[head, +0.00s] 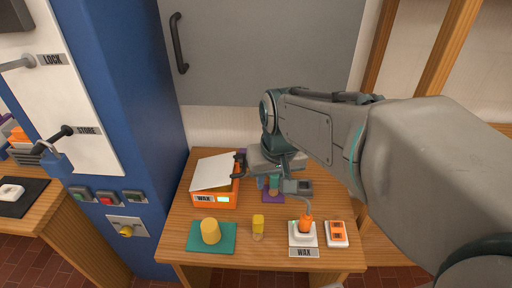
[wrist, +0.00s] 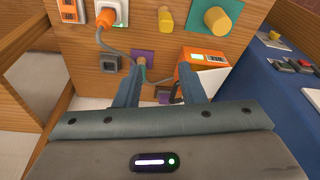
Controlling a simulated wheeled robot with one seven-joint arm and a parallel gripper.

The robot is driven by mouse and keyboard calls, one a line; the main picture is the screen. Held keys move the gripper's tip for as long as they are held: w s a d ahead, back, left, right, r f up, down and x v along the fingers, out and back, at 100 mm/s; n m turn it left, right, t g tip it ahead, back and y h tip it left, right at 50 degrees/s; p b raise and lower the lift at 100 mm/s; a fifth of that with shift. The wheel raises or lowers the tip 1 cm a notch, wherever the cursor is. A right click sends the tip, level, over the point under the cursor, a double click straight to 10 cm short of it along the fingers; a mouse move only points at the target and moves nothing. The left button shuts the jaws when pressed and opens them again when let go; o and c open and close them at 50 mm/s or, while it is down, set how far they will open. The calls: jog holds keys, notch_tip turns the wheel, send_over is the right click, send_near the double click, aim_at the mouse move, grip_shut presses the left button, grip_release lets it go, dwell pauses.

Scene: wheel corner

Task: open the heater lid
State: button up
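In the wrist view the heater (wrist: 205,57) is beyond the right finger, and part of the white lid (wrist: 213,82) shows beside that finger. A dark curved piece, perhaps a handle, lies by the lid's right edge. My gripper (wrist: 162,72) is open, its fingers apart, just right of the heater in the head view. I cannot tell whether a finger touches the lid.
A yellow cylinder stands on a green mat (head: 195,247). A small yellow block (head: 258,224), a white socket box with an orange plug (head: 304,232) and an orange-white switch (head: 337,233) stand along the front. A blue cabinet (head: 155,150) rises at the left.

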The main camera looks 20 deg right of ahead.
jog(key=shift+s, duration=0.45)
jog(key=shift+w+f, duration=0.1)
grip_shut()
jog(key=w+d+f+m+y, duration=0.2)
jog(key=w+d+f+m, duration=0.1)
jog(key=w+m, duration=0.3)
jog(key=w+d+f+m+y, duration=0.3)
jog(key=w+f+m, duration=0.3)
jog(key=w+m, duration=0.1)
jog(key=w+d+f+m+y, duration=0.2)
jog(key=w+d+f+m, duration=0.1)
jog(key=w+m, duration=0.4)
jog(key=shift+w+d+f+m+b, duration=0.15)
jog(key=shift+f+m+b, duration=0.25)
jog(key=shift+f, duration=0.4)
jog(key=x, duration=1)
jog(key=shift+y, duration=0.3)
jog(key=shift+w+a+r+p, duration=0.15)
jog(key=shift+a+r+p, duration=0.4)
jog(key=shift+r, duration=0.4)
jog(key=shift+w+a+r+p, duration=0.15)
jog(key=shift+a+r+p, duration=0.2)
jog(key=shift+a+r, duration=0.45)
